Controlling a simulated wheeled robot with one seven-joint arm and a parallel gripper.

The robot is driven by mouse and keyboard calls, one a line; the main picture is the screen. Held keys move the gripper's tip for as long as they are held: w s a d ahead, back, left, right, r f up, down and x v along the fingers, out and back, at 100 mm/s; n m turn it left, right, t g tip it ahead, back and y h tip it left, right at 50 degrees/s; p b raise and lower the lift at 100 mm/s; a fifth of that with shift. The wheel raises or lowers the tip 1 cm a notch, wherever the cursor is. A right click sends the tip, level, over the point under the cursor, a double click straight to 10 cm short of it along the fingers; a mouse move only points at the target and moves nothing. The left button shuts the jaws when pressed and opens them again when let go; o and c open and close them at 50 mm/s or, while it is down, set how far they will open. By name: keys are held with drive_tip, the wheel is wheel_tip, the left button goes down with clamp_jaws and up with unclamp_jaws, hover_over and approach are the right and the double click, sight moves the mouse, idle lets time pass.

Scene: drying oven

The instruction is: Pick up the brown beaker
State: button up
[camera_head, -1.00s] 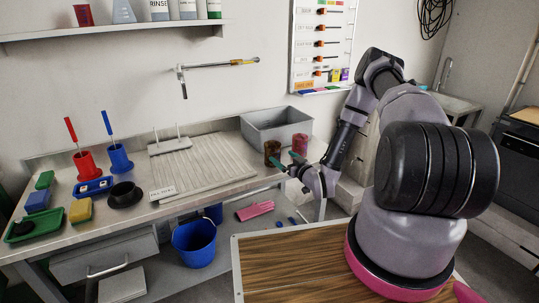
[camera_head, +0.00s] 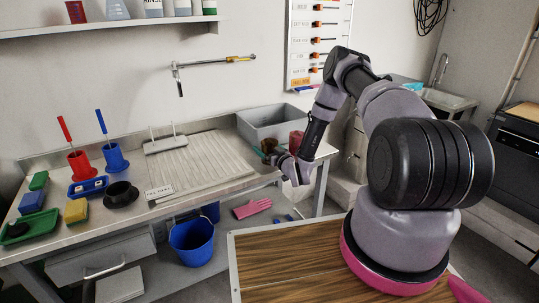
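The brown beaker (camera_head: 268,144) stands on the right part of the steel counter, in front of the grey basin. Its lower part is hidden behind my gripper. My gripper (camera_head: 266,154) is right at the beaker, with a green fingertip showing at its left side. The view does not show whether the fingers are closed on it or only around it. A reddish beaker (camera_head: 296,139) stands just to the right of the brown one, partly hidden by my wrist.
The grey basin (camera_head: 262,117) stands close behind the beakers. A ribbed drainboard (camera_head: 205,165) lies to the left. Red (camera_head: 79,161) and blue (camera_head: 115,157) brush holders, sponges and a black bowl (camera_head: 121,193) are further left. A blue bucket (camera_head: 191,240) is below.

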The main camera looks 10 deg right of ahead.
drive_tip(key=shift+w+a, duration=0.1)
drive_tip(key=shift+w, duration=0.2)
drive_tip(key=c, duration=1.1)
wheel_tip(320, 180, up, 9)
drive_tip(key=s+d+r+m+t+h, duration=0.1)
drive_tip(key=s+d+r+m+h, duration=0.4)
drive_tip(key=s+d, duration=0.4)
drive_tip(key=w+a+f+n+y, duration=0.1)
drive_tip(key=w+a, duration=0.2)
drive_tip(key=w+a+f+n+y, duration=0.1)
drive_tip(key=w+a+n+y, duration=0.1)
drive_tip(key=w+a, duration=0.1)
drive_tip(key=w+a+f+n+g+y, duration=0.1)
drive_tip(key=w+a+f+n+y, duration=0.1)
drive_tip(key=w+a, duration=0.1)
